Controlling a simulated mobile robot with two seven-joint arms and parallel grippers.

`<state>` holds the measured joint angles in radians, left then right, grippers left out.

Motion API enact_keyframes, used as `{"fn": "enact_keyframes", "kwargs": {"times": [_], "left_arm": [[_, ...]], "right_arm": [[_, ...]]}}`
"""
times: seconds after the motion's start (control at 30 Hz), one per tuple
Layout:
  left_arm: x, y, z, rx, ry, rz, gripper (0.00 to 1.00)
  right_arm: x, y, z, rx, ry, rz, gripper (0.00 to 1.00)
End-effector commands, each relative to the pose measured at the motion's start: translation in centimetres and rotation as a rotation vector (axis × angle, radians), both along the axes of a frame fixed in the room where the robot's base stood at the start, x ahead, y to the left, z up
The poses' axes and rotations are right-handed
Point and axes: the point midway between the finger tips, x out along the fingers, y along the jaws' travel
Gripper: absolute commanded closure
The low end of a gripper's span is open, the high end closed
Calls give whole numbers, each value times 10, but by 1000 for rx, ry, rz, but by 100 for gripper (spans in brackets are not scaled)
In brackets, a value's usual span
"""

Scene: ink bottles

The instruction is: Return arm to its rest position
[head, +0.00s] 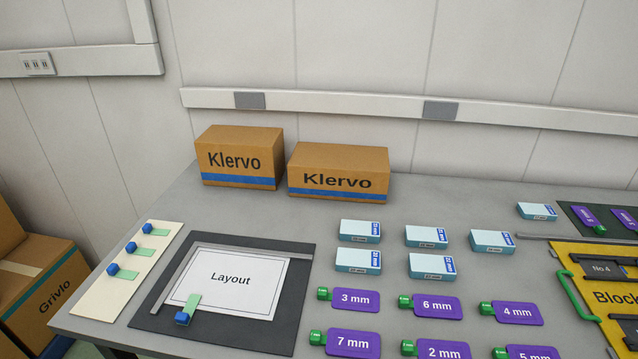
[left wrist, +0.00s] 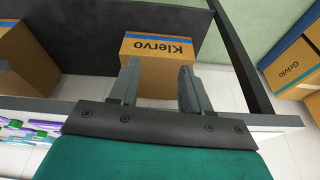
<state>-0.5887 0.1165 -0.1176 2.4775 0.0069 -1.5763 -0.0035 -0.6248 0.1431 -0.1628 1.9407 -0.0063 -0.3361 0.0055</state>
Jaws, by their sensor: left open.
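My left gripper (left wrist: 158,75) shows in the left wrist view, with its two fingers spread apart and nothing held between them. A cardboard Klervo box (left wrist: 158,48) appears upside down beyond the fingertips; the gap between them shows its bare cardboard. I cannot tell the distance to it. Neither of my grippers shows in the head view, and my right gripper is in no view.
In the head view, the grey table (head: 240,212) holds two Klervo boxes (head: 238,158) at the back, a Layout sheet (head: 230,280) on a dark mat, pale blue boxes (head: 360,231), purple tags (head: 355,300) and a yellow board (head: 575,290). A Grivlo box (head: 50,290) stands left.

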Motion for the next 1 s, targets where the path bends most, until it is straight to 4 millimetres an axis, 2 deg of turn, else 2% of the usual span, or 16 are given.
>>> {"fn": "enact_keyframes", "kwargs": {"times": [0.03,0.37,0.6,0.8,1.0], "left_arm": [[8,-1,-5,-1,-31,-2,52],[42,-9,-36,-32,-208,-19,52],[66,-19,-68,-75,-409,-39,52],[75,-26,-85,-113,-576,-53,52],[77,-28,-89,-130,-645,-60,52]], "right_arm": [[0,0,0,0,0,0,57],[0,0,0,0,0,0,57],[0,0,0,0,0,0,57],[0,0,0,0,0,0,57],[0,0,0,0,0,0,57]]}}
